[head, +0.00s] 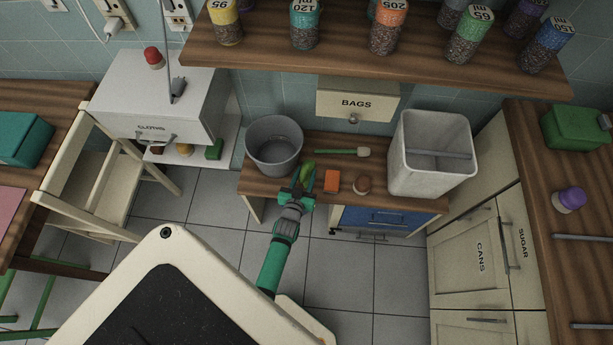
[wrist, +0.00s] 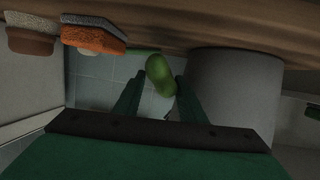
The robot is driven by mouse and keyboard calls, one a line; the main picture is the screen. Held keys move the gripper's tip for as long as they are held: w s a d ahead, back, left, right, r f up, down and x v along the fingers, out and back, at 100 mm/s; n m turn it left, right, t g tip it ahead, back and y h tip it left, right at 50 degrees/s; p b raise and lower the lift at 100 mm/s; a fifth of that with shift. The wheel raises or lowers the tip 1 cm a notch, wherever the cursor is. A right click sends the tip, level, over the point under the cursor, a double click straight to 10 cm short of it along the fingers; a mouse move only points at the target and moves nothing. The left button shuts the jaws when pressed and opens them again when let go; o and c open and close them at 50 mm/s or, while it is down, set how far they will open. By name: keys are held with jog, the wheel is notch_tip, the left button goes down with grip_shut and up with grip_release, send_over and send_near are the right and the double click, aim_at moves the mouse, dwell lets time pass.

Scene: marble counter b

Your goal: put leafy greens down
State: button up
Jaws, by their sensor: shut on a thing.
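The leafy greens (head: 307,171) show as a small green shape at the tip of my gripper (head: 303,185), over the left part of the small wooden counter (head: 275,188). In the wrist view the greens (wrist: 160,73) are a rounded green lump between the two dark green fingertips of my gripper (wrist: 159,80). My gripper is shut on them. I cannot tell whether the greens touch the counter top. The grey bucket (head: 274,148) is just left of the greens; in the wrist view it (wrist: 235,85) is at the right.
An orange block (head: 332,181), a brown-and-white item (head: 362,184) and a green-handled brush (head: 340,152) lie to the right. A white bin (head: 433,165) stands at the counter's right end. A shelf of jars (head: 370,55) overhangs the back, above the BAGS drawer (head: 356,103).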

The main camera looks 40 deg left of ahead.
aim_at(305, 180)
jog(key=shift+w+a+f, duration=0.15)
jog(key=shift+w+f, duration=0.5)
jog(key=shift+f, duration=0.15)
notch_tip(305, 180, down, 2)
jog(key=shift+f, duration=0.1)
jog(key=shift+s+f, duration=0.15)
jog(key=shift+f, duration=0.5)
grip_shut()
jog(key=o, duration=1.5)
grip_release()
jog(key=shift+a, duration=0.1)
jog(key=shift+c, duration=0.2)
jog(key=shift+r, duration=0.1)
jog(key=shift+r, duration=0.1)
jog(key=shift+v, duration=0.8)
jog(key=v, duration=1)
